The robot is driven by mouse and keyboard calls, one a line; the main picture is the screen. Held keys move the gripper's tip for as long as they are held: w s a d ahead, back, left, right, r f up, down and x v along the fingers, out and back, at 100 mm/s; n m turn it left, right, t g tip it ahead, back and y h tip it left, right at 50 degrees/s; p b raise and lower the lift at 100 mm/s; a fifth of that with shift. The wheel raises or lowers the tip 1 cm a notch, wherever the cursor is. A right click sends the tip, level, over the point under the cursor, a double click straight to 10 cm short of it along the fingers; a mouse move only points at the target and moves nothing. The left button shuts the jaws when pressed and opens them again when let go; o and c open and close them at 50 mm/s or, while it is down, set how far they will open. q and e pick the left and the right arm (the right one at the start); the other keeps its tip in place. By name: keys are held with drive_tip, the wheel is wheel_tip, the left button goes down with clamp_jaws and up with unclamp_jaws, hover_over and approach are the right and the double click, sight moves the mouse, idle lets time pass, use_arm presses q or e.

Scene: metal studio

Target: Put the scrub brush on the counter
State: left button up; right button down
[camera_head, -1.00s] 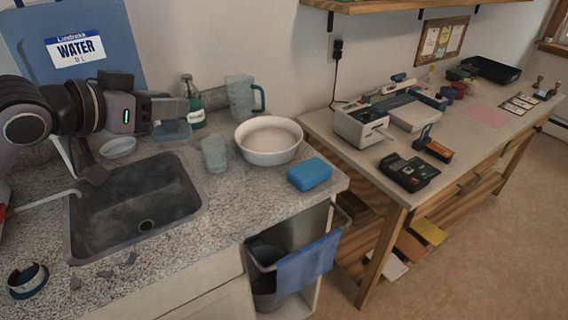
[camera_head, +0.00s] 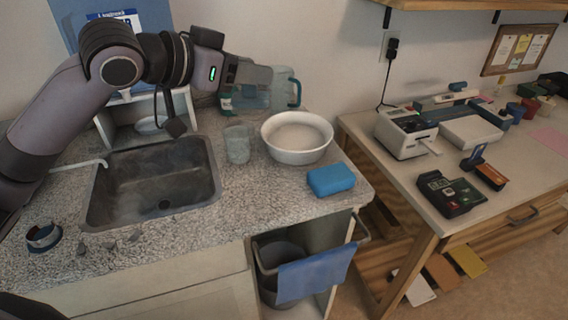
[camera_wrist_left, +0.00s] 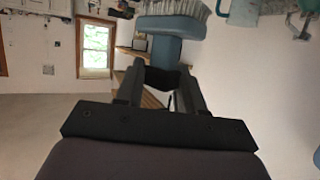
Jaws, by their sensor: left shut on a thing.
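The scrub brush (camera_wrist_left: 172,26) is blue with pale grey bristles. In the left wrist view it is between the fingertips of my left gripper (camera_wrist_left: 163,78), which is shut on it, bristles toward the top of the picture. In the head view my left gripper (camera_head: 252,76) is above the back of the counter, in front of the pitcher; the brush is hard to separate from the blue-green things behind it. The speckled counter (camera_head: 215,228) surrounds the sink. My right gripper is not in view.
On the counter are a dark sink (camera_head: 150,185), a clear glass (camera_head: 238,144), a white bowl (camera_head: 297,137), a blue sponge (camera_head: 331,180) and a pitcher (camera_head: 284,90). Broken pieces lie at the front left. Counter right of the sink, before the glass, is clear.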

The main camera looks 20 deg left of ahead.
use_arm(q)
wheel_tip(320, 180, down, 19)
drive_tip(key=shift+f+b, duration=0.1)
drive_tip(key=shift+b, duration=0.75)
drive_tip(key=shift+f, duration=0.1)
drive_tip(key=o, duration=1.1)
drive_tip(key=shift+c, duration=0.2)
drive_tip(key=shift+a, duration=0.1)
drive_tip(key=b+v, duration=0.1)
drive_tip(key=v, duration=1.1)
drive_tip(key=shift+r, duration=0.25)
